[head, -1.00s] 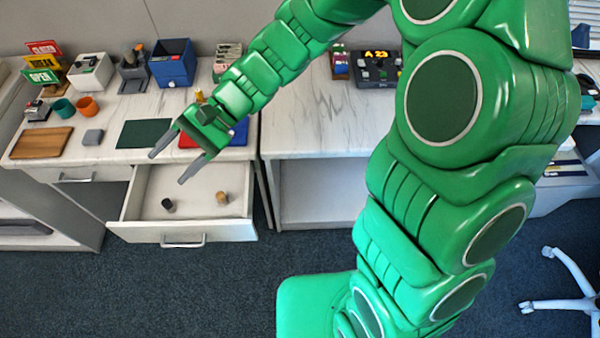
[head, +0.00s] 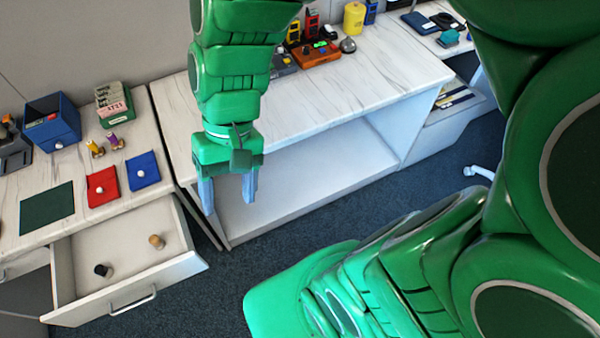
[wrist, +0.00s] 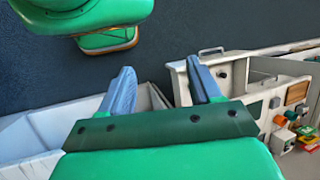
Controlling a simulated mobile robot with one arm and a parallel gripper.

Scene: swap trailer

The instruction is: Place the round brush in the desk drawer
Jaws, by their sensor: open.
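The desk drawer (head: 125,250) is pulled open at the lower left in the head view. A small black piece (head: 103,270) and a small tan piece (head: 156,241) stand apart inside it. Two small knobbed pieces, one yellow (head: 95,148) and one purple (head: 115,141), are on the desk top above. I cannot tell which of these, if any, is the round brush. My gripper (head: 228,192) is open and empty, fingers pointing down, in front of the open shelf right of the drawer. In the wrist view the open drawer (wrist: 208,86) lies right of my fingers.
A red pad (head: 102,187), a blue pad (head: 143,171) and a dark green mat (head: 47,208) lie on the left desk top. A blue bin (head: 52,122) stands behind. The right bench (head: 345,85) has an open shelf below. Carpet floor in front is clear.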

